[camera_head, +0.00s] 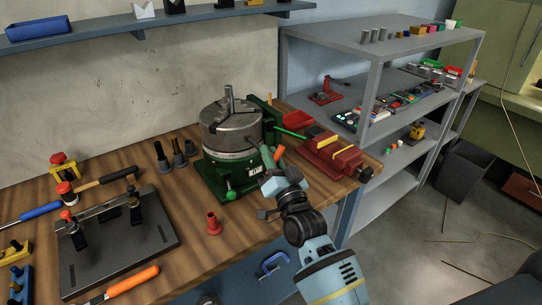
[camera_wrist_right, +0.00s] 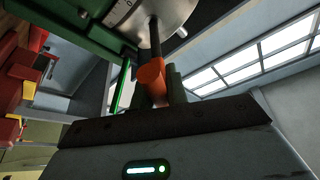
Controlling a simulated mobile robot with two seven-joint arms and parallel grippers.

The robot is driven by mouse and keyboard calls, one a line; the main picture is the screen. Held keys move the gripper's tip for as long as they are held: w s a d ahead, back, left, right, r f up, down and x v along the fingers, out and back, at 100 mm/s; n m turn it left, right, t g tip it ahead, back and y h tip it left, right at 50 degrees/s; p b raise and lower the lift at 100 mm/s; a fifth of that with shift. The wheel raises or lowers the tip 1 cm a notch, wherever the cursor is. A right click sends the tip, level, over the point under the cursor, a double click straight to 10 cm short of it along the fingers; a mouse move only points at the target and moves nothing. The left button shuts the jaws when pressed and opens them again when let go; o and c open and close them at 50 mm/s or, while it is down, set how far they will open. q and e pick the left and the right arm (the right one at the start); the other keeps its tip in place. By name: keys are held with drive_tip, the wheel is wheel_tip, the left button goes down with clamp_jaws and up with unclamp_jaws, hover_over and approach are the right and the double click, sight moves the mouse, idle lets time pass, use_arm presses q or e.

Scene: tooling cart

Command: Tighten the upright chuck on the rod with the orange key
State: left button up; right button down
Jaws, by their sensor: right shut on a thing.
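The grey metal chuck (camera_head: 230,128) stands upright on a green base (camera_head: 213,178) on the workbench, with the rod (camera_head: 228,97) standing in its middle. My right gripper (camera_head: 274,162) is at the chuck's near right side, shut on the orange key (camera_head: 280,152). In the right wrist view the orange key (camera_wrist_right: 152,76) stands up from the gripper, and its dark shaft reaches to the chuck's side (camera_wrist_right: 170,18). I cannot tell whether the key's tip sits in a socket; the fingers and the handle partly hide it. My left gripper is not in view.
A red vise (camera_head: 330,155) stands close to the right of my gripper. A small red part (camera_head: 213,223) and dark tool holders (camera_head: 178,152) stand beside the green base. A dark fixture plate (camera_head: 118,240) lies at the left. Grey shelves (camera_head: 375,60) stand behind.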

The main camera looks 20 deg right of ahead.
drive_tip(key=shift+s+d, duration=0.2)
drive_tip(key=shift+s, duration=0.35)
drive_tip(key=shift+s+d, duration=0.2)
drive_tip(key=shift+s, duration=0.35)
idle(0.5)
drive_tip(key=shift+s+d, duration=0.35)
drive_tip(key=shift+s, duration=0.55)
drive_tip(key=shift+s+d, duration=0.3)
drive_tip(key=shift+s, duration=0.65)
drive_tip(key=shift+s+d, duration=0.35)
drive_tip(key=shift+s, duration=0.55)
